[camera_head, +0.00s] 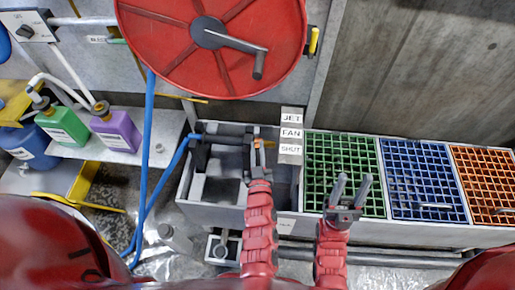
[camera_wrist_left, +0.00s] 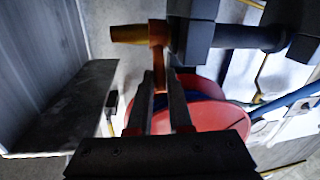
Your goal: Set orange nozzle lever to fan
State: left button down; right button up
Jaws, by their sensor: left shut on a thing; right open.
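The orange nozzle lever (camera_wrist_left: 158,50) sits at the end of the dark nozzle (camera_wrist_left: 195,35) in the left wrist view. My left gripper (camera_wrist_left: 161,85) is shut on the lever, with one finger on each side of it. In the head view only a little of the lever shows at my left gripper (camera_head: 258,150). The label plate (camera_head: 291,133) reads JET, FAN, SHUT from top to bottom, just right of the lever. I cannot tell exactly which label the lever lines up with. My right gripper (camera_head: 350,188) is open and empty over the green grid.
A blue hose (camera_head: 160,200) runs to the nozzle from the left. Green (camera_head: 345,160), blue (camera_head: 420,178) and orange (camera_head: 488,183) grids lie to the right. A red reel (camera_head: 165,40) hangs above. Green (camera_head: 62,125) and purple (camera_head: 117,128) bottles stand left.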

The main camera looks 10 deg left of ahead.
aim_at(258, 142)
pick_arm(q)
jog(key=shift+r, duration=0.1)
dwell(0.8)
jog(key=shift+w+r+g+p, duration=0.1)
jog(key=shift+r+g+p, duration=0.25)
jog(key=shift+p, duration=0.5)
jog(key=w+g+p, duration=0.1)
jog(key=p, duration=0.3)
jog(key=w+r+g+p, duration=0.1)
jog(key=g+p, duration=0.1)
jog(key=p, duration=0.1)
jog(key=w+g+p, duration=0.1)
jog(key=g+p, duration=0.1)
jog(key=p, duration=0.2)
jog(key=shift+a+r+m+g+h+p, duration=0.1)
jog(key=shift+r+m+g+h+p, duration=0.2)
jog(key=shift+r+h, duration=0.1)
jog(key=shift+w+f+g+p, duration=0.2)
jog(key=shift+g+p, duration=0.15)
jog(key=shift+p, duration=0.65)
jog(key=c, duration=0.8)
grip_release()
jog(key=shift+c, duration=0.2)
